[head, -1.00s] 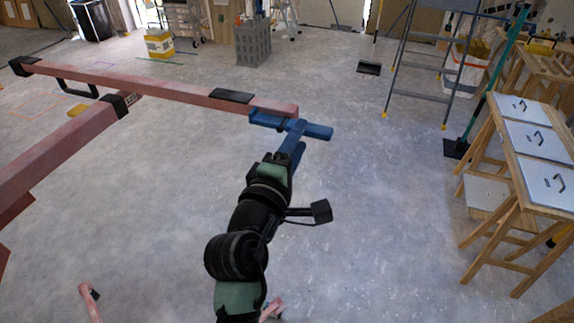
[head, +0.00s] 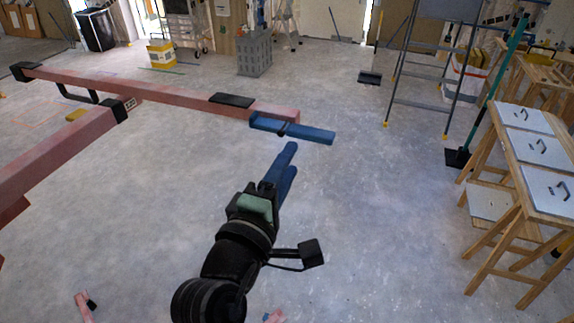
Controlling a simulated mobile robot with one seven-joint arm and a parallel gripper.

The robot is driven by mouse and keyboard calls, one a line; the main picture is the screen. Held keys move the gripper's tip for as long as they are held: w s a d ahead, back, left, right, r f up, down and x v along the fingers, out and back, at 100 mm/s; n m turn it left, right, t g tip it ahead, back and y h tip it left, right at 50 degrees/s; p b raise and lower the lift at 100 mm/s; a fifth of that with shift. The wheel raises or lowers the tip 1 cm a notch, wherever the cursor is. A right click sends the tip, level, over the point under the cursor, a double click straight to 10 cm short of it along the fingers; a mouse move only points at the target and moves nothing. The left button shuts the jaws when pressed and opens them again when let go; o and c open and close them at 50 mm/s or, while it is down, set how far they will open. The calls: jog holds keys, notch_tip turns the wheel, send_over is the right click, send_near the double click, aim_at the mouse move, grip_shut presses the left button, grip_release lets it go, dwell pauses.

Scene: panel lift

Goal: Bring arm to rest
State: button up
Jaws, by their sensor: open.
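My arm reaches up from the bottom middle of the head view. My gripper (head: 284,168) has two blue fingers that point away from me. It is open and empty, with bare floor around it. A blue bar (head: 292,128) sits at the right end of the far pink beam (head: 165,91). My fingertips are a short way below the blue bar in the picture, with floor showing between them.
Another pink beam (head: 62,150) with a black end cap runs in from the left. A wooden rack with grey panels (head: 540,150) stands at the right, near a stepladder (head: 420,75) and a green-handled broom (head: 490,90). The middle floor is clear.

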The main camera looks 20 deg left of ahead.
jog(key=s+d+r+m+t+b, duration=0.1)
jog(key=d+r+m+t, duration=0.25)
jog(key=r+m, duration=0.45)
jog(key=s+d+r+m+t+b, duration=0.1)
jog(key=d+r+m+t+b, duration=0.3)
jog(key=r, duration=0.8)
jog(key=s+d+r+m+t, duration=0.1)
jog(key=s+d+r+m, duration=0.1)
jog(key=s+r+m, duration=0.1)
jog(key=s+d+r+m+t+p, duration=0.1)
jog(key=s+d+r+m, duration=0.1)
jog(key=s+r, duration=0.4)
notch_tip(320, 180, up, 2)
jog(key=shift+s+d+r+m+y, duration=0.2)
jog(key=shift+d+r+m+y, duration=0.15)
jog(key=shift+d, duration=0.4)
jog(key=shift+a+f, duration=0.1)
